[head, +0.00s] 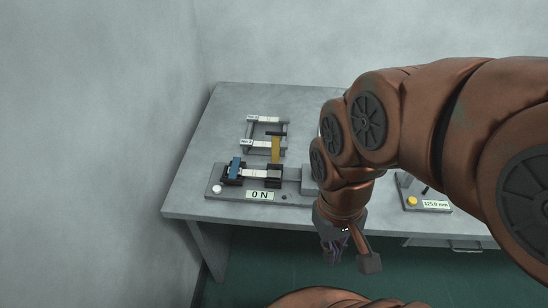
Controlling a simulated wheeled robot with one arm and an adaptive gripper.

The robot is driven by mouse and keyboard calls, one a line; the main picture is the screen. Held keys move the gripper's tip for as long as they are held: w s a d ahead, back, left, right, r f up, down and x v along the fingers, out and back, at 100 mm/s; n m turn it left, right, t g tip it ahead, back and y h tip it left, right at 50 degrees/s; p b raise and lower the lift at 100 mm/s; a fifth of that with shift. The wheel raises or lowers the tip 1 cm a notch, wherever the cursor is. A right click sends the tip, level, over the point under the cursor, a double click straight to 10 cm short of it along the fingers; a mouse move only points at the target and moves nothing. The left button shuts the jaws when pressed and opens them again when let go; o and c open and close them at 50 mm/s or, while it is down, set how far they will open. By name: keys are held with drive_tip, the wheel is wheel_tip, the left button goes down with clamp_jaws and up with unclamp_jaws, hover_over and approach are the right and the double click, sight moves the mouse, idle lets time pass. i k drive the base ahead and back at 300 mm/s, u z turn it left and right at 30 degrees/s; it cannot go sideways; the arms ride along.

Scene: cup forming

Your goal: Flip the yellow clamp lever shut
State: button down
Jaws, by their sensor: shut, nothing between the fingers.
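The yellow clamp lever (276,149) stands up from the right clamp block (273,175) of a grey fixture (213,194) on the table. A blue lever (235,166) lies on the left clamp block. A light strip (254,172) runs between the two blocks. My gripper (334,256) is shut and empty. It points down in front of the table's front edge, to the right of the fixture and apart from the lever. My arm hides the table to the right of the fixture.
Behind the lever is a rack (248,135) with labelled light strips. The fixture carries an ON label (263,196) and a white knob (217,188). At right, a device with a yellow button (412,201) reads 125.0 mm. The table's (196,150) left side is clear.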

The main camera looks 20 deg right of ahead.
sight(275, 142)
drive_tip(key=u, duration=0.55)
drive_tip(key=k, duration=0.65)
drive_tip(key=u, duration=0.75)
drive_tip(key=i, duration=1.2)
drive_tip(key=z, duration=0.8)
